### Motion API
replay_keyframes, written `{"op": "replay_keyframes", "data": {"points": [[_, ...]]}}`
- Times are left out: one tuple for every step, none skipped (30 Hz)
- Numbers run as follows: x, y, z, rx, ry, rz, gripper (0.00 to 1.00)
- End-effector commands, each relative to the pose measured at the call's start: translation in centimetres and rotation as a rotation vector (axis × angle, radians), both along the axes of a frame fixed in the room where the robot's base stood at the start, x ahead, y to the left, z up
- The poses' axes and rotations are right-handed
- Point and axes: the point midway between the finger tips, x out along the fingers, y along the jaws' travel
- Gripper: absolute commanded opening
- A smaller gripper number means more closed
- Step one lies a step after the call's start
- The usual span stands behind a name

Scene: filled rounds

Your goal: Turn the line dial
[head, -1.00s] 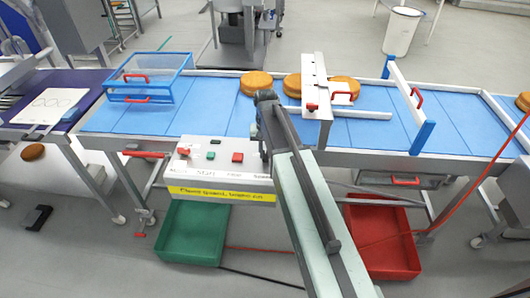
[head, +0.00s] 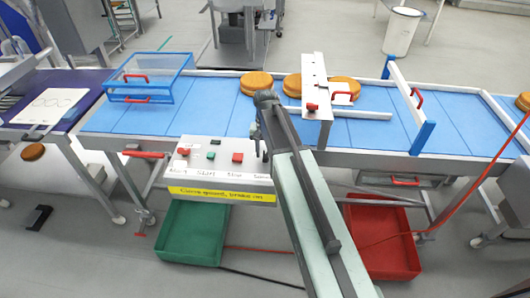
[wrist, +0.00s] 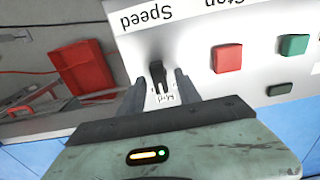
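The line dial (wrist: 157,73) is a dark knob on the white control panel, beside the word "Speed" in the wrist view. The panel (head: 213,173) also shows in the head view, on the front of the conveyor. My gripper (wrist: 158,86) is open, with one finger on each side of the dial. I cannot tell whether the fingers touch it. In the head view my gripper (head: 262,142) is at the panel's right end and hides the dial.
A red button (wrist: 228,58) and a green button (wrist: 294,45) sit beside the dial. Round cakes (head: 256,83) lie on the blue belt (head: 220,117) behind my arm. A green crate (head: 190,235) and a red crate (head: 395,250) stand on the floor below.

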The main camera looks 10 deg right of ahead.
Motion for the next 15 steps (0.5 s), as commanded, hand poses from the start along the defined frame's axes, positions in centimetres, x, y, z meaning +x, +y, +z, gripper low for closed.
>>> {"op": "replay_keyframes", "data": {"points": [[0.0,0.0,0.0,0.0,0.001,0.0,0.4],[0.0,0.0,0.0,0.0,0.001,0.0,0.4],[0.0,0.0,0.0,0.0,0.001,0.0,0.4],[0.0,0.0,0.0,0.0,0.001,0.0,0.4],[-0.1,0.0,0.0,-0.001,0.001,0.0,0.4],[-0.1,0.0,0.1,0.0,0.002,0.0,0.4],[-0.1,0.0,0.2,0.0,0.002,0.0,0.4],[-0.1,0.0,0.4,0.0,0.002,0.0,0.4],[-0.1,0.0,0.7,0.0,0.002,0.0,0.4],[-0.1,0.0,1.1,0.0,0.002,0.0,0.4],[-0.1,0.0,1.4,0.0,0.002,0.0,0.4],[-0.1,0.0,2.0,0.0,0.002,0.0,0.4],[-0.1,0.0,2.5,0.0,0.002,0.0,0.4],[-0.1,0.0,3.1,0.0,0.002,0.0,0.4],[0.0,0.0,3.8,0.0,0.002,0.0,0.4]]}}
